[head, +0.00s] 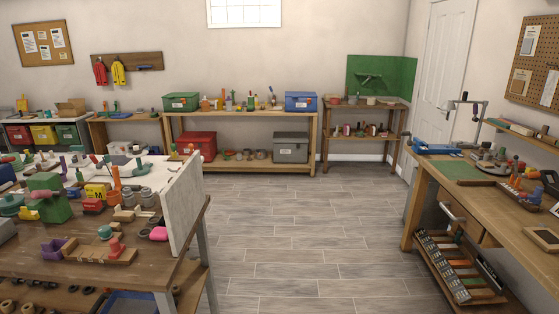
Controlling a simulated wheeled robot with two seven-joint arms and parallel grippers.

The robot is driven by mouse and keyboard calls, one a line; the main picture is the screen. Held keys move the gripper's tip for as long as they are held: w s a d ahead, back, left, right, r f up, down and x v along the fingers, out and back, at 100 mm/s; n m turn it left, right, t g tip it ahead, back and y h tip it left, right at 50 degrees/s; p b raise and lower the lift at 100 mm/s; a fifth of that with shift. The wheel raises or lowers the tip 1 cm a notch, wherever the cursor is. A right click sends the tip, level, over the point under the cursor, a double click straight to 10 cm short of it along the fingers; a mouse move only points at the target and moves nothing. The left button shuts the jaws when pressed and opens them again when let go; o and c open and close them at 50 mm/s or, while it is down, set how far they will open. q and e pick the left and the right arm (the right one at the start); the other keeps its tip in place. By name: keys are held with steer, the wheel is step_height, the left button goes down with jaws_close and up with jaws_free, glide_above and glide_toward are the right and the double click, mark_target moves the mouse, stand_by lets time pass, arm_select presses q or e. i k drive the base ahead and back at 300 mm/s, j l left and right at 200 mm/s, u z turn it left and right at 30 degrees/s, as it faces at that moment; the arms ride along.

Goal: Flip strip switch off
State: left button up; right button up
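I cannot make out a power strip or its switch in the head view. Many of the items on the benches are too small to tell apart. Neither of my grippers is in view.
A cluttered wooden workbench (135,272) with an upright pale panel (182,205) stands at the left. Another wooden workbench (437,171) stands at the right, with a tray of parts (455,265) low beneath it. Shelving (240,114) lines the back wall. The grey plank floor (310,235) between is clear.

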mark_target(92, 157)
steer(key=i+l, duration=0.15)
steer(key=i, duration=0.4)
steer(key=i+l, duration=0.15)
steer(key=i, duration=0.4)
steer(key=i+l, duration=0.15)
steer(key=i, duration=0.45)
steer(key=i+l+u, duration=0.15)
steer(key=i+u, duration=0.25)
steer(key=i+l+u, duration=0.95)
steer(key=l+u, duration=0.2)
steer(key=i+l+z, duration=0.25)
steer(key=i, duration=0.15)
steer(key=i+z, duration=0.2)
steer(key=i, duration=0.15)
steer(key=i+z, duration=0.3)
steer(key=i, duration=1.55)
steer(key=i+l+u, duration=0.1)
steer(key=i+u, duration=0.2)
steer(key=i, duration=0.25)
steer(key=i+l+u, duration=0.35)
steer(key=i, duration=0.2)
steer(key=i+l+u, duration=0.3)
steer(key=i, duration=0.2)
steer(key=i+l+u, duration=0.25)
steer(key=u, duration=0.2)
steer(key=i+l+u, duration=0.2)
steer(key=u, duration=0.25)
steer(key=i+l+u, duration=0.15)
steer(key=l+u, duration=0.8)
steer(key=i+j, duration=0.05)
